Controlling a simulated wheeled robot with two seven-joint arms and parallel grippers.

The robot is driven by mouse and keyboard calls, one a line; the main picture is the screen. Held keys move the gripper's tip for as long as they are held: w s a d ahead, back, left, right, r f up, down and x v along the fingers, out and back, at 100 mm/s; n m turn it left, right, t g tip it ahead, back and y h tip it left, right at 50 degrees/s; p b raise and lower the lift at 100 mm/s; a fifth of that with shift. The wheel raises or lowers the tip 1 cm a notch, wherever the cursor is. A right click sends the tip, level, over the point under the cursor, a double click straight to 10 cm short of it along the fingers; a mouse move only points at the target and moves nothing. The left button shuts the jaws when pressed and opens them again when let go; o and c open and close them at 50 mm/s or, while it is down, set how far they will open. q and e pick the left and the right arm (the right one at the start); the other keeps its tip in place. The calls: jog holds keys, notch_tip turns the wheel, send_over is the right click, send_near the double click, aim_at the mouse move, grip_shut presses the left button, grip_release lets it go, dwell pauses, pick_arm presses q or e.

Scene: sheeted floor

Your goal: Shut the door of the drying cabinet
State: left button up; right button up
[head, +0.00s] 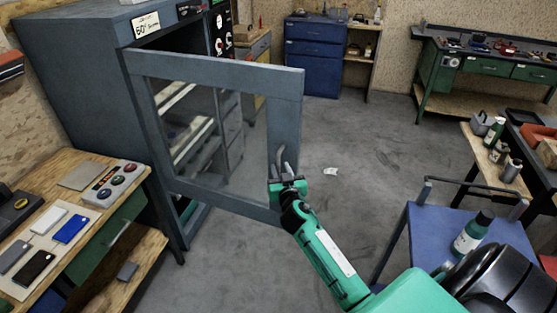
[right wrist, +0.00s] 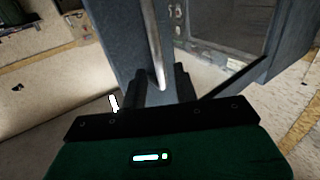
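The drying cabinet (head: 75,85) is a tall blue-grey cabinet at the left of the head view. Its door (head: 286,110), a grey frame around a clear pane, stands wide open and swung out to the right. The door's metal handle (head: 284,158) is on the frame's free edge. My right gripper (head: 287,184) is at the handle's lower part. In the right wrist view the handle (right wrist: 153,40) runs down between the two black fingers (right wrist: 160,88), with some gap visible beside it, so the gripper looks open around it. My left gripper is not in view.
A wooden bench (head: 133,205) with a button box (head: 113,185) and phones stands at the left, near the cabinet. A blue cart (head: 415,240) with a green bottle (head: 472,232) stands at the right.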

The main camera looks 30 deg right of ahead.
aim_at(279, 164)
jog(key=shift+p+x, duration=0.3)
jog(key=shift+x, duration=1.7)
grip_shut()
